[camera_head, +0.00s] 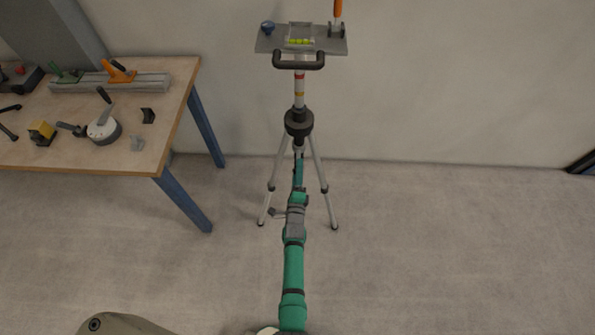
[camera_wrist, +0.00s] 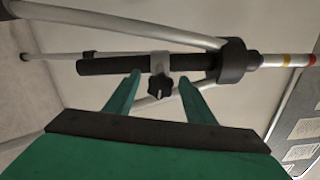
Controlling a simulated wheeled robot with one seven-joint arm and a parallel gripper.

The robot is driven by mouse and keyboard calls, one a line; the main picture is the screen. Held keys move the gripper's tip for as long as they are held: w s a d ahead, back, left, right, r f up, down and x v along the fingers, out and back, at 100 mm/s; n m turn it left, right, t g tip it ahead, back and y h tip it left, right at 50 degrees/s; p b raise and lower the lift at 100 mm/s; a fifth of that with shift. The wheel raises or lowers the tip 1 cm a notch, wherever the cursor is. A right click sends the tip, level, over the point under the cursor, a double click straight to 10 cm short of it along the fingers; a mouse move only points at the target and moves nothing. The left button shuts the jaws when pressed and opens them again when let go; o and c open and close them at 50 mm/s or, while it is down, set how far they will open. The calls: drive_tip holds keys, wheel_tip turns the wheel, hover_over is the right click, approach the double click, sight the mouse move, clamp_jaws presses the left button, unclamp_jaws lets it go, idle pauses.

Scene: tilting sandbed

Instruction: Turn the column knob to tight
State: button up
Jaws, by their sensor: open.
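The column knob (camera_wrist: 159,87) is a small black star-shaped knob in the wrist view. It sits on a light clamp around the dark lower tube (camera_wrist: 115,64) of the tripod column. My gripper (camera_wrist: 160,79) is open, with one green finger on each side of the knob in the picture. A gap shows between the knob and both fingers; I cannot tell whether the fingertips reach its depth. In the head view the tripod's silver column (camera_head: 299,92) rises above the dark collar (camera_head: 299,123). My arm hides the knob there.
The tripod carries a plate (camera_head: 268,43) with a level vial, a blue knob and an orange-handled clamp. A dark handle (camera_head: 299,64) sticks out below it. A workbench (camera_head: 190,75) with tools stands left. The floor to the right is clear.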

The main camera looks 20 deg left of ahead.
drive_tip(key=v, duration=1)
drive_tip(key=shift+s, duration=0.4)
drive_tip(key=shift+d, duration=0.1)
drive_tip(key=shift+s, duration=0.1)
